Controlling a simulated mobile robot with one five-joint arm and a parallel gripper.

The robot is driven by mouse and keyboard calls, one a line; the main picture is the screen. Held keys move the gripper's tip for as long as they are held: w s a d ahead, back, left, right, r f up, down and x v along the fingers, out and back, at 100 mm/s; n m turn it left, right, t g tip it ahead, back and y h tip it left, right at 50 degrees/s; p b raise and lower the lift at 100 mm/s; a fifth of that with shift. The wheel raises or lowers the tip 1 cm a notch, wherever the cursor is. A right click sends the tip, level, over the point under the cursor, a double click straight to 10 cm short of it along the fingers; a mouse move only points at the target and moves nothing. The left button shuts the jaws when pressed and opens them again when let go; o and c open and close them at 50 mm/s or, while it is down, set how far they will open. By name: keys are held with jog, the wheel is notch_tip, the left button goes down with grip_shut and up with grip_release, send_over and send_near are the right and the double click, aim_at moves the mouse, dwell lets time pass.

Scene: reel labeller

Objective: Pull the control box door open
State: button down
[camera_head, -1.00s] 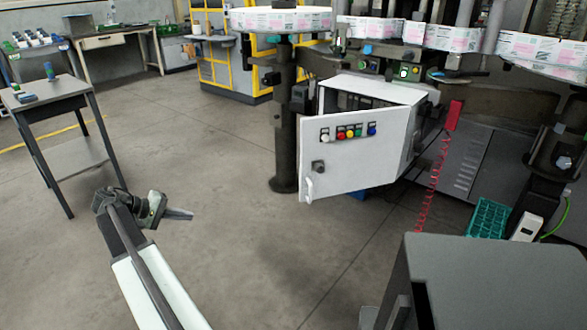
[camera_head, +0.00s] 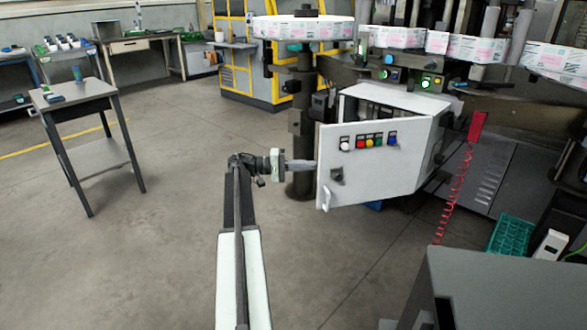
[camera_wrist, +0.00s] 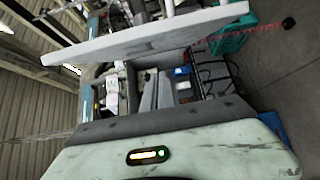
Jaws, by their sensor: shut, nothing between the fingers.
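The control box (camera_head: 405,101) is white, and its door (camera_head: 365,178) stands partly open, swung out toward the left. The door carries a row of coloured buttons (camera_head: 368,142), a dark latch (camera_head: 337,176) and a white handle (camera_head: 326,199) low near its free edge. My gripper (camera_head: 314,166) is shut and empty, pointing right, with its tips at or close to the door's free edge; contact cannot be told. In the wrist view, my gripper (camera_wrist: 155,78) points toward the box's inside, and the door (camera_wrist: 150,38) crosses the top as a pale slab.
A dark post (camera_head: 300,130) stands just behind my gripper. A red coiled cable (camera_head: 455,190) hangs right of the box, near a green crate (camera_head: 510,235). A grey cabinet top (camera_head: 500,290) fills the lower right. Floor left of my arm is clear up to a small table (camera_head: 75,95).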

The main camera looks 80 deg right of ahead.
aim_at(319, 172)
jog(key=shift+s+a, duration=0.8)
jog(key=shift+s, duration=0.25)
jog(key=shift+s+a, duration=0.75)
jog(key=shift+s, duration=0.25)
